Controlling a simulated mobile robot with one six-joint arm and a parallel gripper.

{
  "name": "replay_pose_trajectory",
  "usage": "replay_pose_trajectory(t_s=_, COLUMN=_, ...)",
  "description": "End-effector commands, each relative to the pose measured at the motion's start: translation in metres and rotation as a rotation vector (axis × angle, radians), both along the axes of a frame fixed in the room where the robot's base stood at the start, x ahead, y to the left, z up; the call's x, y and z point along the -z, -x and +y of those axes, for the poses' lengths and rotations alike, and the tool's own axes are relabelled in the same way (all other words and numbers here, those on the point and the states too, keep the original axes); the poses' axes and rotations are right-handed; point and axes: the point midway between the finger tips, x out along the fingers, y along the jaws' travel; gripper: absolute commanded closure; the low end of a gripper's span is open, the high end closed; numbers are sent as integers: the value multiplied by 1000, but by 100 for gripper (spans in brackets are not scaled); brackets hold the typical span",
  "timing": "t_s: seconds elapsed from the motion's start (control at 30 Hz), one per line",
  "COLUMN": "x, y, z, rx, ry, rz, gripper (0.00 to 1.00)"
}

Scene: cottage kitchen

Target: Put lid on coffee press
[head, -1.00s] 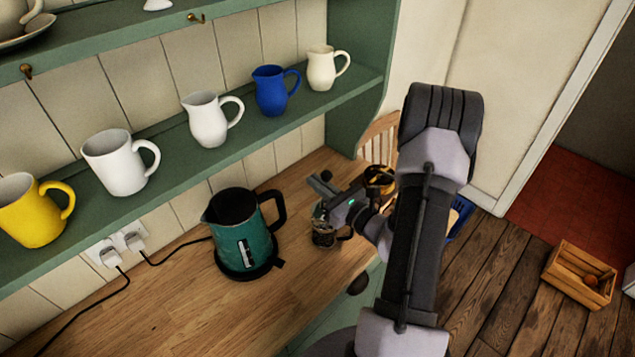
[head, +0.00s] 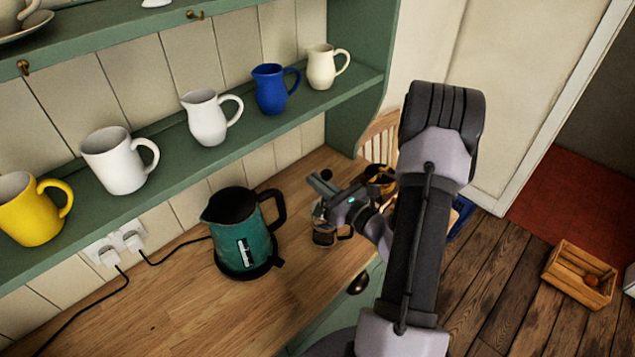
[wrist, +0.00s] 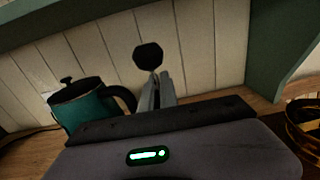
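The coffee press (head: 324,237), a small glass pot with a dark handle, stands on the wooden counter near its front edge, right of the teal kettle. My gripper (head: 326,188) is directly above it and covers part of its top. A black round knob (head: 326,174), which looks like the lid's, sticks up just past my fingertips. In the wrist view the knob (wrist: 147,55) sits on a thin stem between my nearly closed fingers (wrist: 156,92). The rest of the lid is hidden by my gripper, so I cannot tell whether it touches the press.
The teal kettle (head: 243,235) stands left of the press, close by. A shelf (head: 160,185) with several jugs and mugs runs along the wall behind. A basket (head: 378,178) stands behind my wrist to the right. The front left counter is clear.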

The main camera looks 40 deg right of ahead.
Motion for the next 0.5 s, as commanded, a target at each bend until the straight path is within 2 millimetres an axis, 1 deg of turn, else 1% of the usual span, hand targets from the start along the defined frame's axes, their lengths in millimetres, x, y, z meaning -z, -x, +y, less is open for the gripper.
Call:
replay_pose_trajectory(t_s=0.27, x=0, y=0, z=0, rx=0, ry=0, rz=0, gripper=100)
replay_pose_trajectory(t_s=0.5, x=5, y=0, z=0, rx=0, ry=0, rz=0, gripper=100)
